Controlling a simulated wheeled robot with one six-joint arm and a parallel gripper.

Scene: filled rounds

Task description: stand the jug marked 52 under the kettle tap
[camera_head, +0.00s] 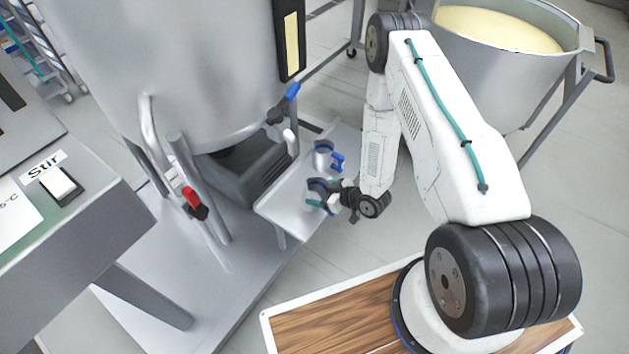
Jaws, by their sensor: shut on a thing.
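The large grey kettle (170,60) stands at the upper left. Its tap has a blue handle (291,91) and a pale spout (290,139) over a small metal shelf (277,205). A small pale jug with a blue handle (338,161) stands near the shelf's back right. My gripper (320,193) is low over the shelf's right part, just in front of that jug and right of the spout. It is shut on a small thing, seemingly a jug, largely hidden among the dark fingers. I cannot read any number.
A grey box (240,172) sits under the kettle beside the shelf. A vat of pale yellow liquid (500,30) stands at the upper right. A control panel (60,230) is at the left. Valve pipes with a red handle (194,197) stand left of the shelf.

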